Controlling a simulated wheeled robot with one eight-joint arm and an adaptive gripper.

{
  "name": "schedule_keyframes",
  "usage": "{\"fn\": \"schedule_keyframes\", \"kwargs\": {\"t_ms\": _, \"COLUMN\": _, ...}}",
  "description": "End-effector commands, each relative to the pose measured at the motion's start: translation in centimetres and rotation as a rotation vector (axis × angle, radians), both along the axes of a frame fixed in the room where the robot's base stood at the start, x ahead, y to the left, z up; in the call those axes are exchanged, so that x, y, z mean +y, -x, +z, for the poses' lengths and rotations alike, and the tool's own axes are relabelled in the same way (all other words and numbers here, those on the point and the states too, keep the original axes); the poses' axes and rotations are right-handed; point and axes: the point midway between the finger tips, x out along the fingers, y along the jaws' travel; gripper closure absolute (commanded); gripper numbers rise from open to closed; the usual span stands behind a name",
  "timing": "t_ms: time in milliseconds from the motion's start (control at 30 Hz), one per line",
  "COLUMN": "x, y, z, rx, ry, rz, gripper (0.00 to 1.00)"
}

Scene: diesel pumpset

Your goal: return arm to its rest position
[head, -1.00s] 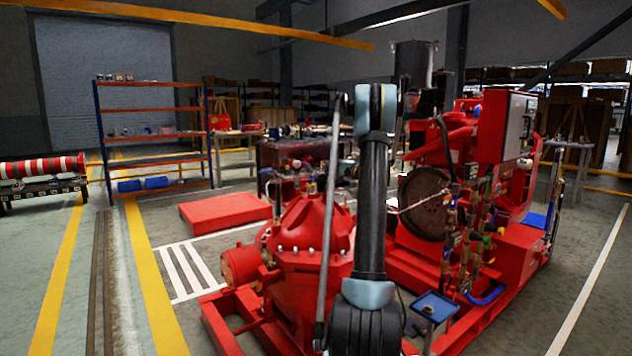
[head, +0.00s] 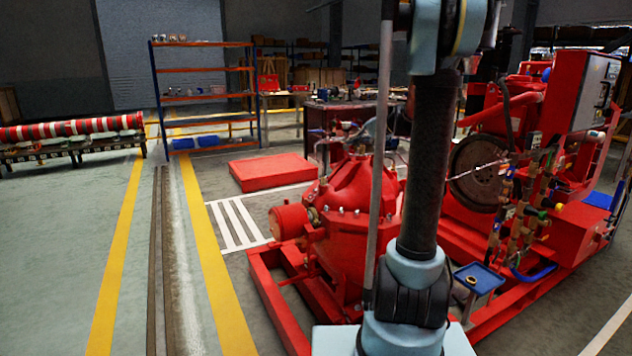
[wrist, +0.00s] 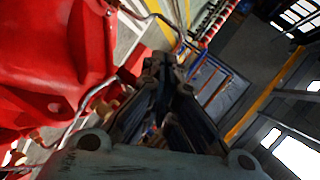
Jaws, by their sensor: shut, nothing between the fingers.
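My arm (head: 425,190) stands upright in the middle of the head view, in front of the red pumpset. My gripper is outside the head view. In the wrist view my gripper (wrist: 160,90) shows dark fingers, shut and with nothing between them. The red pump casing (head: 345,225) stands behind and to the left of my arm, and my arm hides part of it. In the wrist view a large red machine part (wrist: 55,70) fills the left side, beside the gripper. I cannot tell whether they touch.
The red engine with its control box (head: 590,90) stands at the right. A small blue tray (head: 478,278) is close to my arm's right. A red block (head: 272,172), an orange shelf rack (head: 205,95) and red-white rollers (head: 70,128) stand farther back. The left floor is clear.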

Motion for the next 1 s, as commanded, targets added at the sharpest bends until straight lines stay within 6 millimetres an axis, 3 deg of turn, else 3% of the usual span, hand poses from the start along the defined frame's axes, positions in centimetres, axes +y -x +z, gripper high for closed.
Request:
{"fn": "schedule_keyframes", "kwargs": {"t_ms": 33, "x": 0.6, "y": 1.6, "z": -0.2, "rx": 0.01, "ry": 0.026, "rz": 0.014, "gripper": 1.0}}
{"fn": "schedule_keyframes", "kwargs": {"t_ms": 467, "x": 2.9, "y": 13.9, "z": -3.8, "rx": 0.097, "ry": 0.266, "rz": 0.122, "gripper": 1.0}}
{"fn": "schedule_keyframes", "kwargs": {"t_ms": 1000, "x": 2.2, "y": 28.9, "z": -10.4, "rx": 0.206, "ry": 0.572, "rz": 0.24, "gripper": 1.0}}
